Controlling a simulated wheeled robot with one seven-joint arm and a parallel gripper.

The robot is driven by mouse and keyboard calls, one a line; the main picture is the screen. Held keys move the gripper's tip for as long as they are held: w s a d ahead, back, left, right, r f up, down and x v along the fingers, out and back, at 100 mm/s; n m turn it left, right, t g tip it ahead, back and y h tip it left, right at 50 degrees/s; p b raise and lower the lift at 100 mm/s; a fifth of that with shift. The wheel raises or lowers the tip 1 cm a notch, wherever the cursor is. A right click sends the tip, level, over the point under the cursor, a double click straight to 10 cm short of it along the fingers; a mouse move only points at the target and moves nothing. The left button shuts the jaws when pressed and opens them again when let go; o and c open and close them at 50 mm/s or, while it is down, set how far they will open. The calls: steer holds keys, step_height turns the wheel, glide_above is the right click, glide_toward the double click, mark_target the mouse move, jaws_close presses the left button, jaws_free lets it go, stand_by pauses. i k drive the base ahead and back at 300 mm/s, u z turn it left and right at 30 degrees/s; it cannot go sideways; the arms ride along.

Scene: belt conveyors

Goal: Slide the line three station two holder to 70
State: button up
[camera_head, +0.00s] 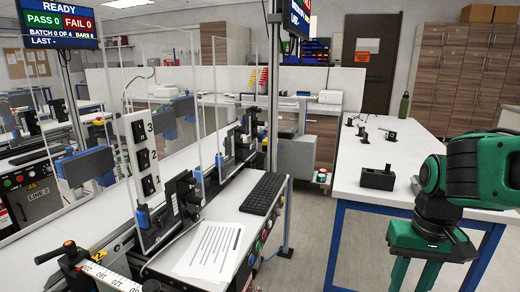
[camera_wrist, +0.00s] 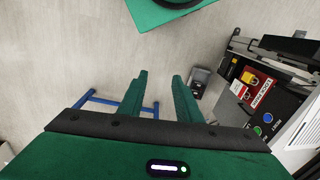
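In the head view a black holder assembly (camera_head: 181,203) with blue clamps stands at the near end of the closest conveyor line, and another black holder (camera_head: 238,140) stands farther along it. I cannot read which one is line three station two. A white scale strip (camera_head: 108,277) with red and black numbers lies at the bottom left; 70 is not legible. My gripper (camera_wrist: 160,77) shows in the wrist view with its two green fingers apart and nothing between them. It points at the floor, away from the holders.
A keyboard (camera_head: 263,194) and a printed sheet (camera_head: 212,250) lie on the line's near shelf. A white panel numbered 3, 2, 1 (camera_head: 129,160) stands by the near holder. A white table (camera_head: 355,185) with small black parts is at right. Open floor (camera_head: 310,240) lies between.

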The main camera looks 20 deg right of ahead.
mark_target(237, 132)
steer(key=k, duration=0.4)
steer(key=z, duration=0.6)
steer(key=i, duration=1.45)
steer(key=u, duration=0.5)
